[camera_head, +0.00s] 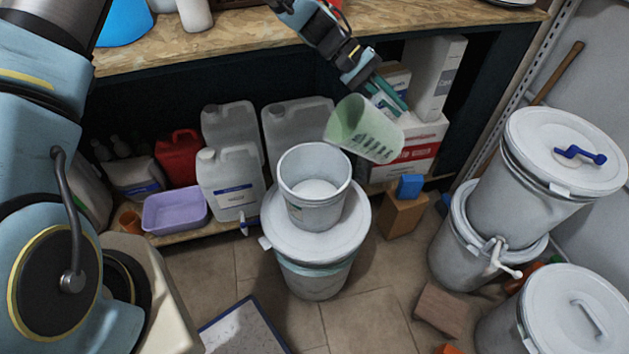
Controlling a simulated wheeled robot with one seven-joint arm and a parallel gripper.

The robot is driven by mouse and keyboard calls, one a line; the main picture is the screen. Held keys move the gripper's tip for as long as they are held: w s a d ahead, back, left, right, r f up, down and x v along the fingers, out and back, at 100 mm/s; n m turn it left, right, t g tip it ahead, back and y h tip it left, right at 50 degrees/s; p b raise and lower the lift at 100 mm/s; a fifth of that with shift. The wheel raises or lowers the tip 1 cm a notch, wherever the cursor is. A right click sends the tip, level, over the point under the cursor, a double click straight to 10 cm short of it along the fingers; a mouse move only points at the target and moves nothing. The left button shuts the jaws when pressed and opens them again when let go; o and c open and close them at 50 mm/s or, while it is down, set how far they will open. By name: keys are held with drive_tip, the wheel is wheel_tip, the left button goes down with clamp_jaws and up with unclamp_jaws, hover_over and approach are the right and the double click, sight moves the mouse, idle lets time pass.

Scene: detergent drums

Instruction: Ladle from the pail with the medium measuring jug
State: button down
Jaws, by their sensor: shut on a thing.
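My gripper (385,88) is shut on the green translucent measuring jug (364,132), apparently at its handle side. The jug has dark graduation marks and is tilted, its wide end toward the left. It is in the air to the upper right of the pail and apart from it. The open pail (314,212), light grey, stands on the lid of a larger lidded drum (318,262). White material (315,189) shows inside the pail. What the jug holds, if anything, cannot be seen.
Jerrycans (230,182), a red can (181,156) and a lilac basin (175,211) stand left of the pail. Stacked drums (548,190) with a tap stand at right. A wooden worktop (220,45) runs behind. Blocks (402,212) and boxes (417,150) are right of the pail.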

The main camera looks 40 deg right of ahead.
drive_tip(key=shift+s+d+t+y+p, duration=0.45)
drive_tip(key=shift+y+p, duration=0.25)
drive_tip(key=shift+p, duration=0.35)
drive_tip(key=shift+w+d+f+n+t, duration=0.1)
drive_tip(key=shift+d+f+n+t, duration=0.05)
drive_tip(key=shift+f+n+t, duration=0.15)
drive_tip(key=shift+w+f, duration=0.1)
drive_tip(key=shift+f, duration=0.05)
drive_tip(key=shift+r+y+p, duration=0.4)
drive_tip(key=shift+r+p, duration=0.05)
drive_tip(key=shift+p, duration=0.35)
wheel_tip(320, 180, up, 2)
drive_tip(key=n+t+y+p, duration=0.1)
drive_tip(key=t+y+p, duration=0.1)
drive_tip(key=p, duration=0.3)
drive_tip(key=shift+r+t+y+p, duration=0.15)
drive_tip(key=shift+t+y+p, duration=0.15)
drive_tip(key=shift+y, duration=0.4)
drive_tip(key=shift+r+n+t+y+p, duration=0.35)
drive_tip(key=shift+t+y+p, duration=0.1)
drive_tip(key=shift+y+p, duration=0.2)
drive_tip(key=shift+y, duration=0.25)
